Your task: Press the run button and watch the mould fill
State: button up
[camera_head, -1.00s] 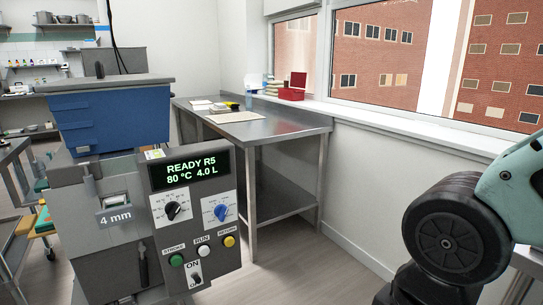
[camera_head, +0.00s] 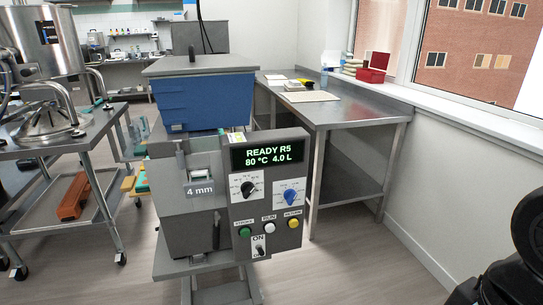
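The gummy depositor stands left of centre, with a blue hopper (camera_head: 205,98) on top and a grey control panel (camera_head: 290,167) on its right side. The green display (camera_head: 262,155) reads "READY R5 80 °C 4.0 L". Below two dials sit a green button (camera_head: 245,232) under STROKE, a white run button (camera_head: 269,227) under RUN, and a yellow button (camera_head: 293,224) under RETURN. An ON switch (camera_head: 258,249) is below them. A plate (camera_head: 200,190) reads "4 mm". I cannot make out a mould. My gripper is outside the view; only a dark part of my arm shows at the lower right.
A steel table (camera_head: 345,113) with papers stands behind right, against the wall. A steel cart (camera_head: 60,150) with a metal vessel (camera_head: 45,45) stands at left. A red box (camera_head: 372,67) sits by the window. Floor is clear between the panel and the right wall.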

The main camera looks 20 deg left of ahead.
aim_at(270, 229)
jog(key=i+l+u, duration=0.2)
jog(key=l, duration=0.15)
jog(key=l+u, duration=0.15)
jog(key=l, duration=0.25)
jog(key=i+l+u, duration=0.2)
jog(key=l, duration=0.2)
jog(key=u, duration=1)
jog(key=k+j, duration=0.05)
